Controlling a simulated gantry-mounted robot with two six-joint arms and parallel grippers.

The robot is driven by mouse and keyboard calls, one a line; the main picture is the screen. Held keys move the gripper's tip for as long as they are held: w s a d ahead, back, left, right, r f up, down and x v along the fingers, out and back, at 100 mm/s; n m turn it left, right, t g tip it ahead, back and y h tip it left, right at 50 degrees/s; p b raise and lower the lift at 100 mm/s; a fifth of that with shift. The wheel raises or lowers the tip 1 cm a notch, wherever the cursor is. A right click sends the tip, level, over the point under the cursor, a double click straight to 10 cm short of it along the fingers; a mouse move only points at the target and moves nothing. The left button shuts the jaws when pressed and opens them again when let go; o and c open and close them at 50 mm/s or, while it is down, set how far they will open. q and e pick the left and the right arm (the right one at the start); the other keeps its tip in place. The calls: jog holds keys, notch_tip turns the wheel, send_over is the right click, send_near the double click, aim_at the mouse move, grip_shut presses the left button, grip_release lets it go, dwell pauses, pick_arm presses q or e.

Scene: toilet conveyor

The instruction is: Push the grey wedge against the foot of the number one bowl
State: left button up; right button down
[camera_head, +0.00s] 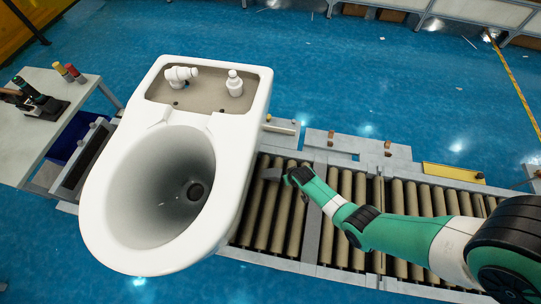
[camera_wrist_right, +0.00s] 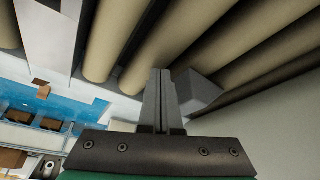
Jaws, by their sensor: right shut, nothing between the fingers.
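One white toilet bowl (camera_head: 236,158) stands on the roller conveyor, with no number visible on it. A small grey wedge (camera_head: 271,174) lies on the rollers close to the right side of the bowl. It also shows in the right wrist view (camera_wrist_right: 203,92), just right of the fingers. My right gripper (camera_head: 287,177) is shut and empty, low over the rollers, with its fingertips (camera_wrist_right: 160,73) beside the wedge. I cannot tell whether they touch it. A pale grey surface (camera_wrist_right: 275,130), likely the bowl's side, lies beyond the wedge. My left gripper is not in view.
The conveyor rollers (camera_head: 408,197) run to the right under my right arm. White fittings (camera_head: 235,84) sit in the recess at the bowl's back. A side table (camera_head: 22,142) with tools stands at the left. A yellow tray (camera_head: 453,173) lies behind the conveyor.

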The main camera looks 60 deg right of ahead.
aim_at(278, 175)
jog(key=shift+w+a+b, duration=0.35)
jog(key=shift+w+b, duration=0.15)
jog(key=shift+w, duration=0.4)
dwell(0.4)
jog(key=shift+w+a, duration=0.1)
jog(key=shift+w, duration=0.2)
jog(key=shift+w, duration=0.15)
jog(key=shift+w+a+b, duration=0.15)
jog(key=shift+w+b, duration=0.15)
jog(key=shift+b, duration=0.15)
jog(key=shift+w+a, duration=0.15)
jog(key=shift+w, duration=0.2)
jog(key=shift+w+a+b, duration=0.1)
jog(key=shift+w+b, duration=0.2)
jog(key=shift+b, duration=0.1)
jog(key=shift+w+a, duration=0.1)
jog(key=shift+w, duration=0.1)
jog(key=shift+s, duration=0.15)
dwell(0.4)
